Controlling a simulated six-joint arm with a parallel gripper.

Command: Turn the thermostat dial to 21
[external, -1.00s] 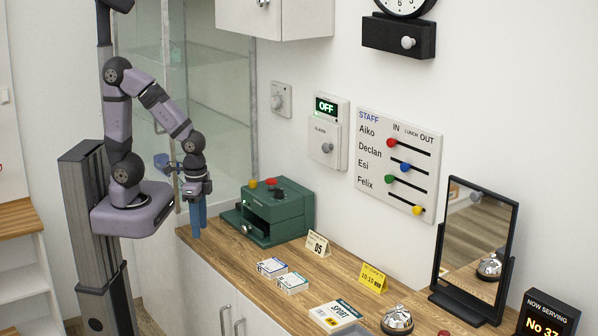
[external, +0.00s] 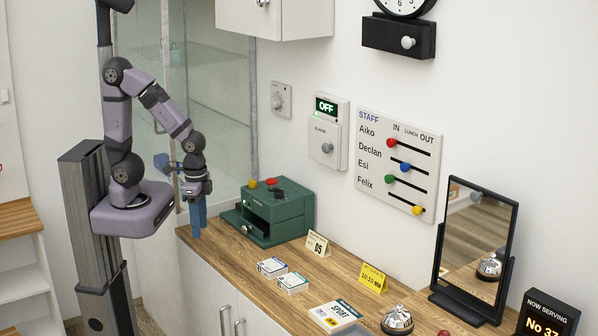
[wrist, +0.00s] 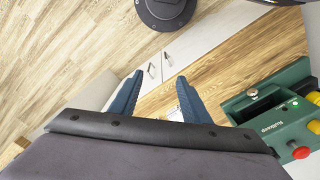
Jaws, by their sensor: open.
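A small pale wall plate with a round grey dial (external: 278,101) is on the wall left of the alarm panel in the external view. It looks like the thermostat, but its markings are too small to read, so I cannot tell its setting. The wrist view does not show it. My gripper (external: 198,218) hangs with its blue fingers downward at the left end of the counter, left of and below the dial and apart from it. In the wrist view my gripper (wrist: 160,76) has its two blue fingers spread with nothing between them.
A green machine (external: 285,222) with a red button stands on the wooden counter (external: 262,292) below the dial. An alarm panel (external: 328,160) reading OFF and a staff board (external: 372,196) are right of the dial. A glass-shelved cabinet (external: 212,70) is behind my arm.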

